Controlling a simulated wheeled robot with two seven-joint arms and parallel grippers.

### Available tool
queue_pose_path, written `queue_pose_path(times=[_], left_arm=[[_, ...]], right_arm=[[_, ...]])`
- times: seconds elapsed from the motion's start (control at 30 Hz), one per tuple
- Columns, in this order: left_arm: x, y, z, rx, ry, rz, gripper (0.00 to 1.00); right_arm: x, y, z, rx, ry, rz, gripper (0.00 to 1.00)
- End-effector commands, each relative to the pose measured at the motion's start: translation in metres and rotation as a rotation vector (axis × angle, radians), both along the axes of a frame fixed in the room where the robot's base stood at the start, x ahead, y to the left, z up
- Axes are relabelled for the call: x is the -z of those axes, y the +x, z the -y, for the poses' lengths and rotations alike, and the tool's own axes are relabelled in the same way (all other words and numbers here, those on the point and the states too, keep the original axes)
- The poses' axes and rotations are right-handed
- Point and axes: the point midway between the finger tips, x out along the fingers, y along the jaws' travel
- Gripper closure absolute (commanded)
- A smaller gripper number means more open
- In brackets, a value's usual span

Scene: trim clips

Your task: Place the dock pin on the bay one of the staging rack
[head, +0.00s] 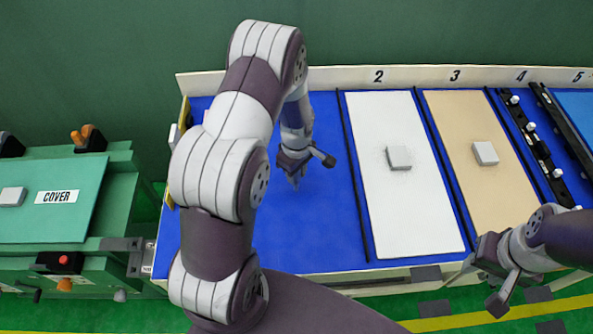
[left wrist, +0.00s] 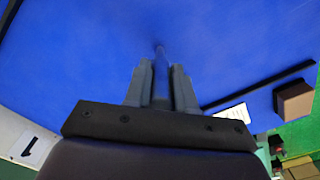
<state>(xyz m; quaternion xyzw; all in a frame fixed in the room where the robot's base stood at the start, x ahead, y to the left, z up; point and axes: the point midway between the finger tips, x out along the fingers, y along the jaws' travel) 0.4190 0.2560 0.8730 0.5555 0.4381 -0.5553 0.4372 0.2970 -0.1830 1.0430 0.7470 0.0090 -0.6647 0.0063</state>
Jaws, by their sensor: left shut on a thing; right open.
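My left gripper (head: 293,178) is over the bare blue floor of bay one (head: 310,230) of the staging rack (head: 440,75). In the left wrist view its fingers (left wrist: 162,85) are shut on a slim, dark blue-grey thing, apparently the dock pin (left wrist: 160,58), pointing away from the wrist. The pin is hard to make out in the head view, and I cannot tell whether its tip touches the blue floor. A "1" label (left wrist: 28,145) shows in the left wrist view. My right gripper (head: 495,272) is open and empty at the rack's front right.
To the right, bay two holds a white panel (head: 405,210) and bay three a tan panel (head: 475,125), each with a grey block. Black rails (head: 535,140) lie in bay four. A green bench with a COVER panel (head: 60,178) stands left. My left arm hides the rack's left part.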

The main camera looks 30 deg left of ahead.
Motion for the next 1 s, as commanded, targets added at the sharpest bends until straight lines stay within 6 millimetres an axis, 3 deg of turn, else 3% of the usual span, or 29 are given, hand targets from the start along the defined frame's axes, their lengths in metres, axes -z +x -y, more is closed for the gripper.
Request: queue_pose_path(times=[0.13, 0.17, 0.2, 0.23, 0.47, 0.6, 1.0], left_arm=[[0.004, 0.0, 0.0, 0.0, 0.0, 0.0, 1.0], [0.004, 0.0, 0.0, 0.0, 0.0, 0.0, 0.69], [0.003, 0.0, 0.0, 0.0, 0.0, 0.0, 0.56], [0.003, 0.0, 0.0, 0.0, 0.0, 0.0, 0.5], [0.003, 0.0, 0.0, 0.0, 0.0, 0.0, 0.5], [-0.007, 0.001, 0.0, 0.0, 0.001, 0.001, 0.5], [-0.103, 0.001, 0.0, 0.0, 0.0, 0.003, 0.5]], right_arm=[[0.003, 0.0, 0.0, 0.0, 0.0, 0.0, 0.57], [0.002, 0.0, 0.0, 0.0, 0.0, 0.0, 0.57], [0.002, 0.0, 0.0, 0.0, 0.0, 0.0, 0.57], [0.002, 0.0, 0.0, 0.0, 0.0, 0.0, 0.57], [0.002, 0.0, 0.0, 0.0, 0.0, 0.0, 0.57], [0.001, 0.0, 0.0, 0.0, 0.0, 0.0, 0.57], [0.011, 0.0, 0.0, 0.0, 0.0, 0.0, 0.57]])
